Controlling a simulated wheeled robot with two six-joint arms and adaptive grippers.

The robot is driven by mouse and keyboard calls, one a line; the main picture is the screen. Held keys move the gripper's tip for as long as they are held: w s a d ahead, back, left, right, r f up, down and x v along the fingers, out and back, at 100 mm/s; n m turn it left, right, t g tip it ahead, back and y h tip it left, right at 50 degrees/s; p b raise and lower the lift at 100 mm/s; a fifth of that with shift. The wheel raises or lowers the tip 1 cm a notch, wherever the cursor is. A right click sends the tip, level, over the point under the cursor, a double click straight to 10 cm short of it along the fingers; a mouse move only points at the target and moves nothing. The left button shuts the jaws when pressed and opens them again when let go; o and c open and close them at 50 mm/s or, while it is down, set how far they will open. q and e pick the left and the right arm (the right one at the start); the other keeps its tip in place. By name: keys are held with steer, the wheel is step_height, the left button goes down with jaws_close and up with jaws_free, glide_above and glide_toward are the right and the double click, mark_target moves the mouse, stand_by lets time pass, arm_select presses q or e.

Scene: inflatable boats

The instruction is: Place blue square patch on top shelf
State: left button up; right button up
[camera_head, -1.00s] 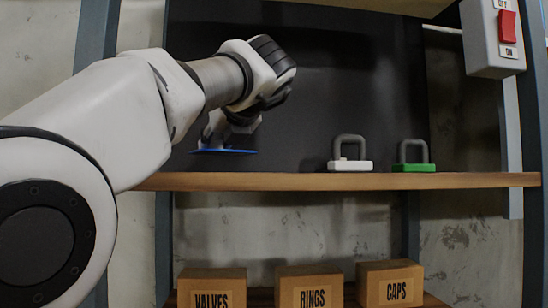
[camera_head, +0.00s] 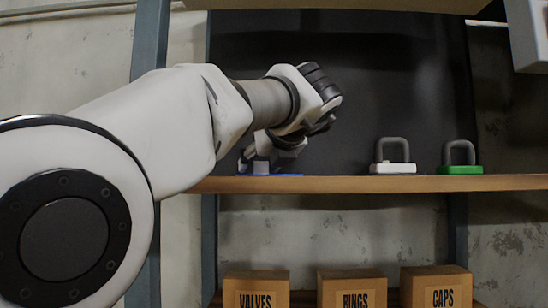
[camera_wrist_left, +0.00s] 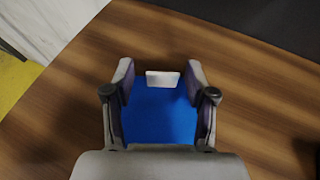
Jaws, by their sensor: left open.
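The blue square patch (camera_head: 284,175) lies flat on the wooden shelf board (camera_head: 340,184), near its left end. In the left wrist view the patch (camera_wrist_left: 160,118) shows between my fingers, with a small white block (camera_wrist_left: 163,79) at its far edge. My left gripper (camera_wrist_left: 160,72) is open, its fingers pointing down on either side of the patch, with a gap at the white block. In the head view the left gripper (camera_head: 260,165) is low over the patch and partly hides it. My right gripper is not in view.
A white padlock-shaped item (camera_head: 393,168) and a green one (camera_head: 460,169) stand farther right on the same board. Boxes labelled valves (camera_head: 256,285), rings (camera_head: 352,285) and caps (camera_head: 436,285) stand below. The board between patch and white item is clear. Another board (camera_head: 340,5) is above.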

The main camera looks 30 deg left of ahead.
arm_select(q)
steer(key=s+d+b, duration=0.1)
steer(key=b, duration=0.1)
steer(key=shift+d+b, duration=0.2)
steer(key=shift+b, duration=0.2)
steer(key=v, duration=1)
steer(key=shift+d+r+b, duration=0.1)
steer(key=shift+r+b, duration=0.25)
steer(key=shift+r, duration=0.15)
